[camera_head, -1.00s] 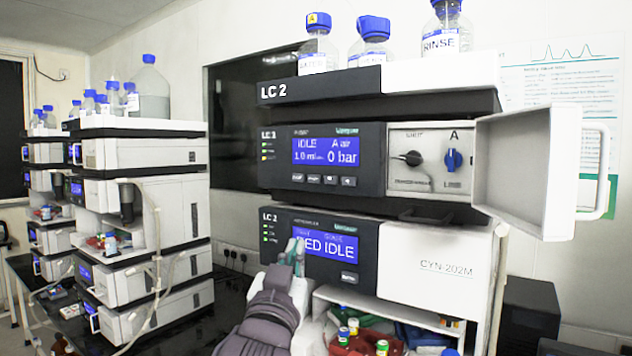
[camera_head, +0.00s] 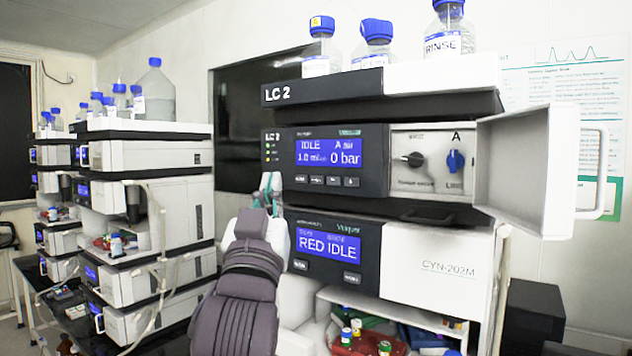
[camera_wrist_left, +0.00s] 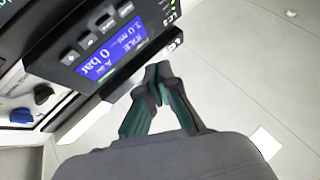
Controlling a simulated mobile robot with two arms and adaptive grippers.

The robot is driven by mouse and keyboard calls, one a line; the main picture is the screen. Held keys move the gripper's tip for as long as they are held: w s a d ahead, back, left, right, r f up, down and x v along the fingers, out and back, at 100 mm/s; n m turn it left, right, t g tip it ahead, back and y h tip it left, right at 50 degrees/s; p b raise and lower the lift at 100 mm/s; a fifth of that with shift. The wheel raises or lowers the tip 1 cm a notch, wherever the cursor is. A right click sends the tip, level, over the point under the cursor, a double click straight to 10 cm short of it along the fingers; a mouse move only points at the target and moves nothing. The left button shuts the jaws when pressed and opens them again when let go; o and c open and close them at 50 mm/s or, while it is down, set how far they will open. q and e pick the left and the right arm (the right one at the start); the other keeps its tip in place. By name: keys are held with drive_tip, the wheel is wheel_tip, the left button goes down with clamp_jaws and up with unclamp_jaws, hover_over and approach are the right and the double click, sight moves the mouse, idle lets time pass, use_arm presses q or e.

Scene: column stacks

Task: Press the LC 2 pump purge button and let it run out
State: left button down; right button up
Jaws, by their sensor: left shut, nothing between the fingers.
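The LC 2 pump module (camera_head: 282,160) is in the middle of the stack. Its blue display (camera_head: 328,152) reads IDLE, A air, 1.0 ml and 0 bar. A row of small buttons (camera_head: 326,180) lies below the display. The display also shows in the left wrist view (camera_wrist_left: 112,52), with its buttons (camera_wrist_left: 88,38). My left gripper (camera_head: 269,186) is shut and empty, with its tips just left of the pump's lower left corner. In the left wrist view its fingertips (camera_wrist_left: 158,72) meet beside the panel's edge. I cannot tell whether they touch it. My right gripper is not in view.
The pump's white door (camera_head: 530,172) stands open at the right, beside two valve knobs (camera_head: 455,160). The detector module below (camera_head: 328,243) reads RED IDLE. Bottles (camera_head: 374,45) stand on the stack top. Other stacks (camera_head: 150,200) stand at left.

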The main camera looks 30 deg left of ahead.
use_arm(q)
drive_tip(key=w, duration=0.5)
drive_tip(key=w+b, duration=0.1)
drive_tip(key=w, duration=0.2)
drive_tip(key=shift+d, duration=0.35)
drive_tip(key=shift+w, duration=0.1)
idle(0.9)
drive_tip(key=shift+w, duration=0.35)
drive_tip(key=shift+w, duration=0.4)
idle(0.8)
drive_tip(key=shift+s, duration=0.8)
drive_tip(key=shift+s, duration=0.1)
drive_tip(key=shift+s+a+p, duration=0.2)
drive_tip(key=shift+s+p, duration=0.1)
drive_tip(key=shift+s, duration=2.1)
